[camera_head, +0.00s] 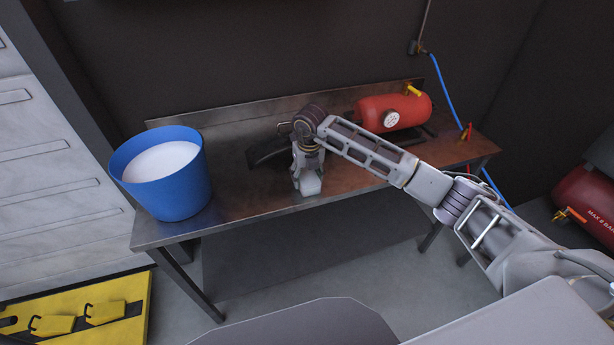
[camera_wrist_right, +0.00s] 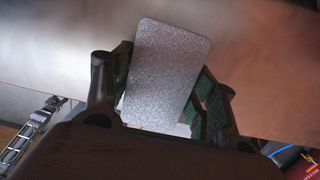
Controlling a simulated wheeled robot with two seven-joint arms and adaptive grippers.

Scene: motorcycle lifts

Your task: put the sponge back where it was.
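The sponge (camera_wrist_right: 166,75) is a pale grey rectangular block with a speckled face. In the right wrist view it stands between the two dark fingers of my right gripper (camera_wrist_right: 163,90), which press on its sides. In the head view my right gripper (camera_head: 308,174) points down over the front middle of the metal bench, with the light sponge (camera_head: 311,187) at its fingertips. I cannot tell whether the sponge touches the bench top. My left gripper is not in view.
The metal bench (camera_head: 240,205) carries a blue bucket (camera_head: 180,200) with whitish contents at left and a red air tank (camera_head: 395,112) at back right. A dark curved object (camera_head: 266,153) lies behind my gripper. Bench top between bucket and gripper is clear.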

